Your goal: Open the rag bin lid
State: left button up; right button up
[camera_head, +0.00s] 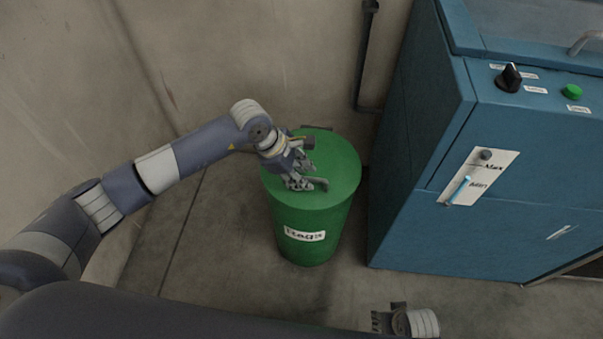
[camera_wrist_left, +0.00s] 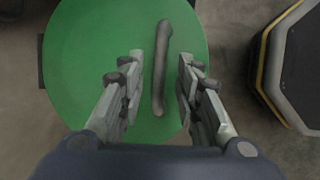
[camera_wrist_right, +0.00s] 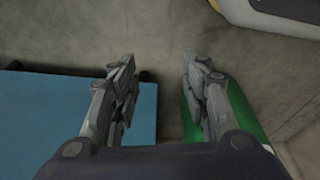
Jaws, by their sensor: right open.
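The green rag bin (camera_head: 301,245) stands on the floor with a "Rags" label on its front. Its round green lid (camera_head: 340,160) lies flat on top and is shut. In the left wrist view the lid (camera_wrist_left: 75,50) carries a grey bar handle (camera_wrist_left: 161,65). My left gripper (camera_head: 312,177) is over the lid at the handle. In the left wrist view its open fingers (camera_wrist_left: 158,85) stand on either side of the handle, with a gap on both sides. My right gripper (camera_head: 385,318) is low in the head view, open and empty; its fingers (camera_wrist_right: 160,75) show in its own wrist view.
A wall and dark pipe (camera_head: 362,60) are behind. Floor in front of the bin is clear.

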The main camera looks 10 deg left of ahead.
pick_arm(q)
grip_shut()
